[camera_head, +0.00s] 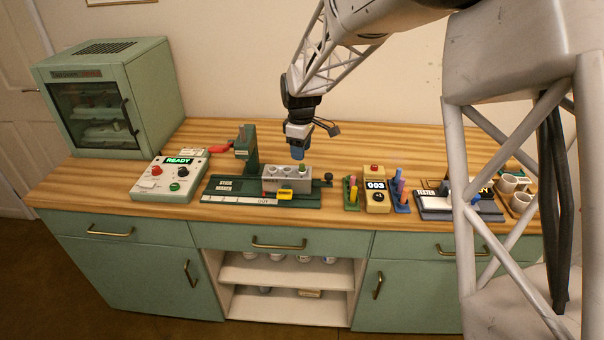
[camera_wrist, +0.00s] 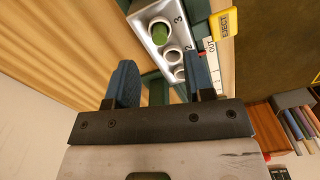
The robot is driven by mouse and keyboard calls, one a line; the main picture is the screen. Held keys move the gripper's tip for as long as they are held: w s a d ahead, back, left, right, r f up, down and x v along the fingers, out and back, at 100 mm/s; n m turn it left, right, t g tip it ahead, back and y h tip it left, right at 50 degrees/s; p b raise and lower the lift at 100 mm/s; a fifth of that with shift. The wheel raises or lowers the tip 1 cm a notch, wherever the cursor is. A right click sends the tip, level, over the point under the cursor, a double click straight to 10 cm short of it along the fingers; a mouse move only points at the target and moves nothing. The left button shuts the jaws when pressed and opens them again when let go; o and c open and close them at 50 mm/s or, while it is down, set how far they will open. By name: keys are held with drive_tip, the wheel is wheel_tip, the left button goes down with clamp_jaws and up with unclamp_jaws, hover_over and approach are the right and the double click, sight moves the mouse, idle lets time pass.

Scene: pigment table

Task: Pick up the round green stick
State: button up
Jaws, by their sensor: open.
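A round green stick (camera_wrist: 160,36) stands in the hole marked 3 of a grey block with three white-rimmed holes (camera_wrist: 143,20). In the head view the green stick (camera_head: 302,167) shows as a short green top at the right end of the grey block (camera_head: 287,182). The other two holes look empty. My gripper (camera_head: 298,152) hangs above the right part of the block, pointing down. In the wrist view my gripper (camera_wrist: 163,72) has its two blue fingers spread apart with nothing between them. The stick is beyond the fingertips, apart from them.
The block sits in a green fixture (camera_head: 222,187) with a yellow tag (camera_head: 285,194). A control box reading READY (camera_head: 170,180) is left. Right are a green rack (camera_head: 350,192), a yellow box reading 003 (camera_head: 377,195), a blue rack (camera_head: 399,196) and a tester (camera_head: 445,205). The rear counter is clear.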

sight(302, 172)
idle(0.3)
drive_tip(key=shift+f, duration=2.6)
clamp_jaws()
